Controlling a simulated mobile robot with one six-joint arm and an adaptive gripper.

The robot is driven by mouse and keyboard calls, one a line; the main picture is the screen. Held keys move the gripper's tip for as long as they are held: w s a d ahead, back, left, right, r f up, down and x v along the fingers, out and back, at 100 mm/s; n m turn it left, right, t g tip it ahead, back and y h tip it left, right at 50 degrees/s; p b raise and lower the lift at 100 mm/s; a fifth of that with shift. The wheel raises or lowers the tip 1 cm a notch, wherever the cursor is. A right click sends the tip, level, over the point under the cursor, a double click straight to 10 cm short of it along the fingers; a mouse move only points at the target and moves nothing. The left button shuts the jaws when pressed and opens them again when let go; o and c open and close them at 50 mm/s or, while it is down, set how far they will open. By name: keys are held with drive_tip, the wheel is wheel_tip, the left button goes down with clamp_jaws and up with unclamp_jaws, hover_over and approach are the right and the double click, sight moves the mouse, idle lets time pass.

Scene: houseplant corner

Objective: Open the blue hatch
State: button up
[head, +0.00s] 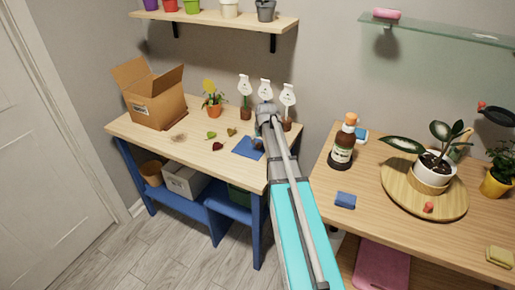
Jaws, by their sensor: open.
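A flat blue square (245,148) lies on the left table near its front right edge. I cannot tell from this view whether it is the blue hatch; no handle or hinge shows clearly. My arm reaches up from the bottom over the gap between the tables. My gripper (258,142) is small in the picture, open, at the right edge of the blue square. My arm hides part of the table there, and I cannot tell whether the gripper touches the square.
The right table holds a brown bottle (342,145), a blue sponge (345,200) and a potted plant on a round wooden tray (455,207).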

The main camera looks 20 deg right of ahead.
sight(259, 144)
drive_tip(key=shift+b+x, duration=1.25)
drive_tip(key=shift+x, duration=0.45)
clamp_jaws()
